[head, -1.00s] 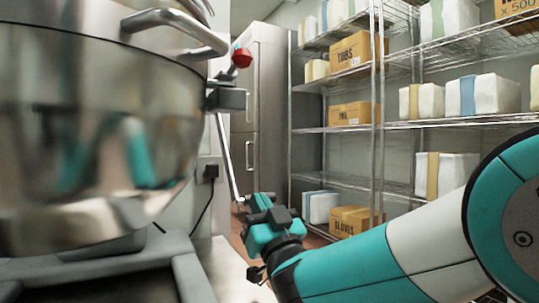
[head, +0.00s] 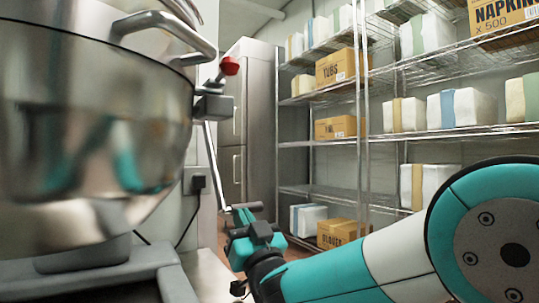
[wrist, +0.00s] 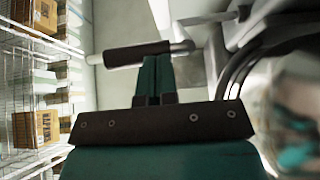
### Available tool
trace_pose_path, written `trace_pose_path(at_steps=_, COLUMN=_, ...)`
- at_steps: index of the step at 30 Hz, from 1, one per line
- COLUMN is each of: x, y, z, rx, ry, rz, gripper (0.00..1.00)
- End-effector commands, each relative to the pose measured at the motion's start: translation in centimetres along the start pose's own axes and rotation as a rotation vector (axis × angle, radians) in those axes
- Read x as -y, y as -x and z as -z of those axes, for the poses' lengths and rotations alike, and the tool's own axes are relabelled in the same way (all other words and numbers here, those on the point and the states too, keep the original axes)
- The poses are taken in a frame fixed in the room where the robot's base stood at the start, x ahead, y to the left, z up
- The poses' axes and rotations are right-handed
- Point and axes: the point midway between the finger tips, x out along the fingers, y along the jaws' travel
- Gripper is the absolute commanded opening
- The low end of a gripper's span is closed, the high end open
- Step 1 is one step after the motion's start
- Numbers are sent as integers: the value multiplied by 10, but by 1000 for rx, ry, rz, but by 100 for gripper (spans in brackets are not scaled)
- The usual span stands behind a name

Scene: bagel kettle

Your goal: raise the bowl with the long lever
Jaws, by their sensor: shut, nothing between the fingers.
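The shiny metal bowl (head: 95,150) fills the left of the head view. It also shows, blurred, at the right of the wrist view (wrist: 290,120). The long lever (head: 212,165) is a thin metal rod hanging down beside the bowl from a dark bracket. Its dark grip (wrist: 137,53) sticks out sideways at the lower end in the wrist view. My gripper (wrist: 157,62) is shut and empty, with its teal fingertips right at the grip. I cannot tell whether they touch it. In the head view my gripper (head: 250,238) is at the lever's lower end.
A red knob (head: 229,66) on a short arm sits above the bracket. A grey mixer base (head: 90,280) stands under the bowl. Wire shelves with boxes (head: 335,127) and a steel cabinet (head: 250,120) stand behind. A plug with a cord (head: 197,182) is on the wall.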

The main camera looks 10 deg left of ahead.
Motion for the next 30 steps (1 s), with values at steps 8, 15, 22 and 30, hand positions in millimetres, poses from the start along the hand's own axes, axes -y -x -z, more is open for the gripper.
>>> trace_pose_path(at_steps=8, x=1, y=14, z=-2, rx=2, ry=1, rz=1, gripper=0)
trace_pose_path(at_steps=15, x=1, y=64, z=26, rx=-3, ry=-1, rz=2, gripper=0)
trace_pose_path(at_steps=22, x=1, y=99, z=53, rx=-2, ry=-2, rz=1, gripper=0)
trace_pose_path(at_steps=30, x=-12, y=110, z=70, rx=37, ry=-5, rz=-35, gripper=0)
